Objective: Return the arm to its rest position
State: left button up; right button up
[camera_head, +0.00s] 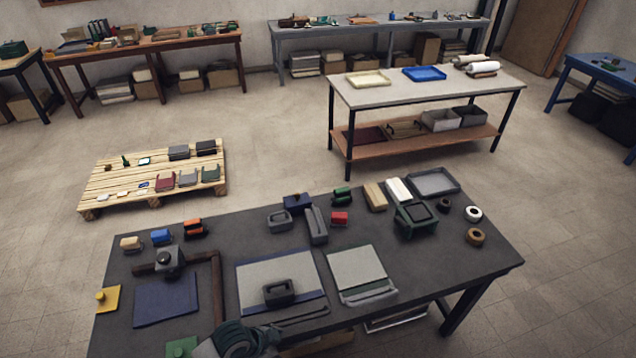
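Part of my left arm shows at the bottom edge, left of the middle, with my dark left gripper (250,340) low over the near edge of the dark work table (400,322). Its fingers are not clear enough to tell open from shut. A grey board with a dark blue border (262,283) lies just beyond it, with a dark handled block (279,292) on top. My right gripper is not in view.
A dark blue sheet (166,302), a corner-shaped brown frame (217,290) and a pale board (356,268) lie on the table. Small blocks, rolls and a grey tray (433,181) line its far side. A pallet (97,188) and a bench (430,92) stand beyond.

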pick_arm(q)
jog(key=s+a+f+n+y, duration=0.2)
jog(key=s+a+f+n, duration=0.1)
jog(key=s+a+n, duration=0.3)
jog(key=s+a+f+n+y, duration=0.3)
jog(key=s+a+n, duration=0.2)
jog(key=s+a, duration=0.15)
jog(key=s+f, duration=0.3)
jog(key=f, duration=2.4)
jog(key=s+a+f+g, duration=0.1)
jog(key=s+a+f, duration=0.1)
jog(key=s+f, duration=1.3)
jog(key=shift+s+a+g, duration=0.3)
jog(key=shift+s+g, duration=0.1)
jog(key=shift+s, duration=0.7)
jog(key=shift+f, duration=0.1)
